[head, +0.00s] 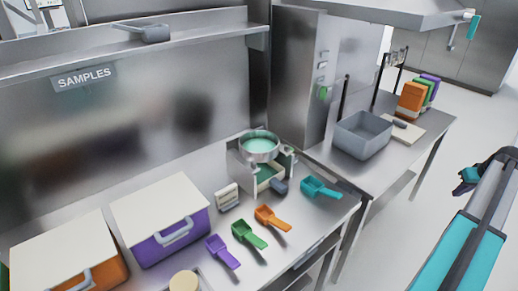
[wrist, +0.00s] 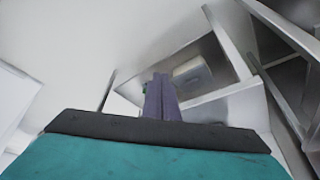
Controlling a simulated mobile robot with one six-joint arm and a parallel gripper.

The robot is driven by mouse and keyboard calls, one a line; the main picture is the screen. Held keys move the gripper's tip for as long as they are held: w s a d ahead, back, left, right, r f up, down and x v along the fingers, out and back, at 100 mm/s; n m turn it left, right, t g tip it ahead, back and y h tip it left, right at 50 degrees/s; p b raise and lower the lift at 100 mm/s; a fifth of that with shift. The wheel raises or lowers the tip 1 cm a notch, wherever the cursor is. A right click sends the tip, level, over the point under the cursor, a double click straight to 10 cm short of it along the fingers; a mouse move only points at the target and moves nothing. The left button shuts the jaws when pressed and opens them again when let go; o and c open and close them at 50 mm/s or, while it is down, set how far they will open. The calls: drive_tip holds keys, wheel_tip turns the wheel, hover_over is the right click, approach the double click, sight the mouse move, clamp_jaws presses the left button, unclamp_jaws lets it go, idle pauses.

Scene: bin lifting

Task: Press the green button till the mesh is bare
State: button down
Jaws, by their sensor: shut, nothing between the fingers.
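A round metal sieve (head: 260,136) sits on top of a pale box-shaped stand (head: 240,172) on the steel counter in the head view. Pale green material shows inside the sieve; how much mesh shows beneath it is too small to tell. A tray with green in it is in the stand's opening. I cannot make out the green button on the stand for certain. My gripper (head: 462,188) is at the right, over the floor and well away from the stand. In the wrist view its fingers (wrist: 160,80) are together and empty.
Purple (head: 222,252), green (head: 249,235), orange (head: 272,219) and teal (head: 320,188) scoops lie before the stand. Lidded bins (head: 160,216) stand left. A grey tub (head: 363,136) is on the right counter. Floor at right is clear.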

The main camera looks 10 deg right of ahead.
drive_tip(key=shift+r, duration=0.2)
drive_tip(key=shift+r+p, duration=1.45)
drive_tip(key=shift+r, duration=1.4)
drive_tip(key=shift+f, duration=0.15)
drive_tip(key=shift+f+b, duration=1.4)
drive_tip(key=shift+f, duration=1.5)
wheel_tip(320, 180, up, 6)
drive_tip(key=p, duration=0.3)
drive_tip(key=shift+f, duration=0.15)
drive_tip(key=shift+f+b, duration=1.45)
drive_tip(key=shift+f, duration=1.4)
